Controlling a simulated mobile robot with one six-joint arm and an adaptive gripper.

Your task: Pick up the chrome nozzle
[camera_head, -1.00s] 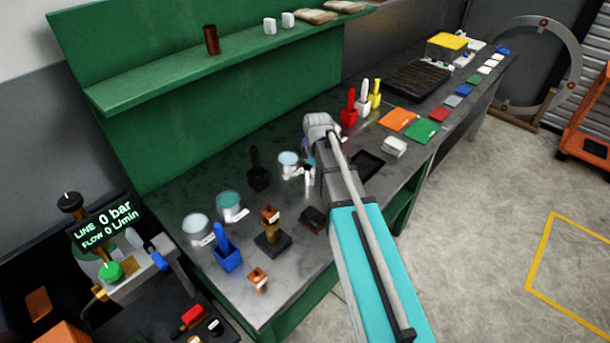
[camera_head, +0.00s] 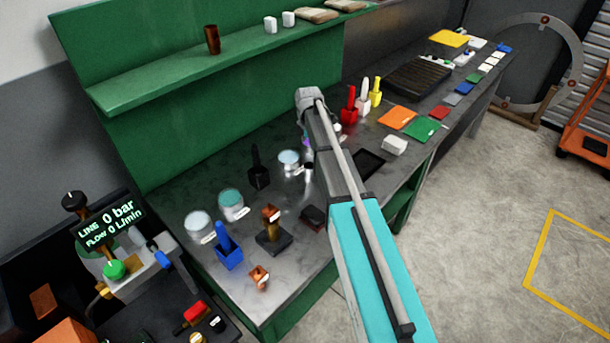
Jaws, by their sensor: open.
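I cannot clearly make out the chrome nozzle. A small shiny metallic piece (camera_head: 309,169) shows on the bench just left of my arm, beside a grey tin with a pale blue top (camera_head: 289,161). It is partly covered by my arm and too small to identify for sure. My arm reaches over the bench from the lower right, with its grey wrist end high above the middle of the bench. My gripper is hidden behind these links, so its relation to the nozzle does not show.
A copper-coloured piece stands on a dark block (camera_head: 273,238), and another copper piece (camera_head: 260,277) lies near the front edge. Nearby are a blue holder (camera_head: 229,253), a black holder (camera_head: 258,175) and tins (camera_head: 231,203). A green shelf (camera_head: 190,70) overhangs the back.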

